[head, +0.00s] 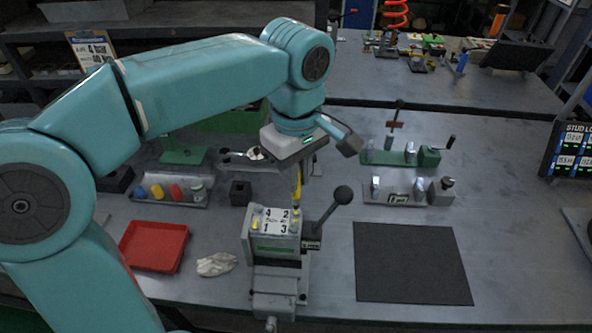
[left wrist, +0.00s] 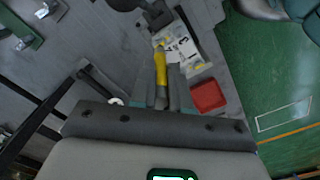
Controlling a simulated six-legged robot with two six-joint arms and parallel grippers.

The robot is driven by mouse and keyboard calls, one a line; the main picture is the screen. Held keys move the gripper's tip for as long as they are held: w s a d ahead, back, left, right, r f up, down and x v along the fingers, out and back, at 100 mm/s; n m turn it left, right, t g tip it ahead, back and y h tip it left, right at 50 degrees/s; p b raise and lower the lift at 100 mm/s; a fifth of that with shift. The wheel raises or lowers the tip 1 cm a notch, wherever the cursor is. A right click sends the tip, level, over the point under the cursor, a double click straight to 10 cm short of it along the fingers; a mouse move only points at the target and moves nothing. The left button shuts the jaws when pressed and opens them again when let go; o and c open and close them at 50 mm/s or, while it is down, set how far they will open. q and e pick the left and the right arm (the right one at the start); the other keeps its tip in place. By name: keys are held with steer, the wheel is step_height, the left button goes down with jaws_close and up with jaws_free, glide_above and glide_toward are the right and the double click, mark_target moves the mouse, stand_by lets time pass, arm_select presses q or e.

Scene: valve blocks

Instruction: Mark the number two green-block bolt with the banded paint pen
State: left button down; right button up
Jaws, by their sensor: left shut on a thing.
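The valve block (head: 272,243) stands at the front middle of the table. Its pale top plate (head: 275,221) carries the numbers 4, 2, 1 and 3, with yellowish bolts at its edges and a green strip on its front face. The number 2 is at the plate's far right. My left gripper (head: 298,172) is above this corner, shut on a yellow pen (head: 297,190) that points down. The pen's tip is close to the number 2 bolt; contact cannot be told. The left wrist view also shows the yellow pen (left wrist: 160,66) over the block (left wrist: 183,50). No band is clear. My right gripper is out of view.
A red tray (head: 155,246) and a white cloth (head: 216,264) lie left. A rack of coloured items (head: 172,190) is behind. A dark mat (head: 412,263) lies bare at right. Green fixtures (head: 400,157) stand farther back.

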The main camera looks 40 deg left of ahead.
arm_select(q)
step_height(320, 180, up, 5)
steer(key=p, duration=0.5)
steer(key=shift+r, duration=0.15)
